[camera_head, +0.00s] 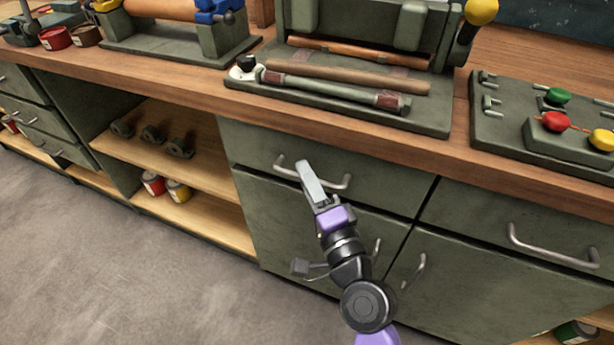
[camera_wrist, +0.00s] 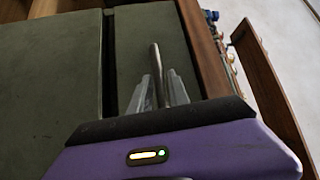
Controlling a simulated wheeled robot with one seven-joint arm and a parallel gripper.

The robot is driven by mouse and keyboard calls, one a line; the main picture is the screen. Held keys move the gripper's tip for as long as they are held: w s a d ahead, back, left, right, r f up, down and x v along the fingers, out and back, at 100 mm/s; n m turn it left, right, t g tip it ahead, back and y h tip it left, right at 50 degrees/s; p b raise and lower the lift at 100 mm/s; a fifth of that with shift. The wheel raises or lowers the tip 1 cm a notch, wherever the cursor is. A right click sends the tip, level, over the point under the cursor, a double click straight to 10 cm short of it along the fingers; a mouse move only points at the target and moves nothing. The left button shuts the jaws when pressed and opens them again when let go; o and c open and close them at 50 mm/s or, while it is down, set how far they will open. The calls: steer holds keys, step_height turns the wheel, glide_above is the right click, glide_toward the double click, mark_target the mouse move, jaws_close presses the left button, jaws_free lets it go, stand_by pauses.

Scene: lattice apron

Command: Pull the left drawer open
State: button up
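The left drawer (camera_head: 385,186) is a grey-green front under the wooden bench top, with a curved metal bar handle (camera_head: 338,183). It looks flush with the cabinet in the head view. My gripper (camera_head: 306,170) is at the handle, its light grey fingers covering part of the bar. In the wrist view, my gripper's fingers (camera_wrist: 160,88) lie to either side of the metal handle (camera_wrist: 156,58), with the drawer front (camera_wrist: 128,40) behind. The fingers are close to the bar, but whether they press on it does not show.
A second drawer with a handle (camera_head: 550,247) is at the right. Cabinet doors with handles (camera_head: 414,272) are below. An open shelf (camera_head: 170,160) with cans stands at the left. The bench top (camera_head: 190,88) overhangs the drawers and carries several fixtures. The floor (camera_head: 110,270) is clear.

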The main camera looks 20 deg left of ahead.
jaws_close()
stand_by(1.3)
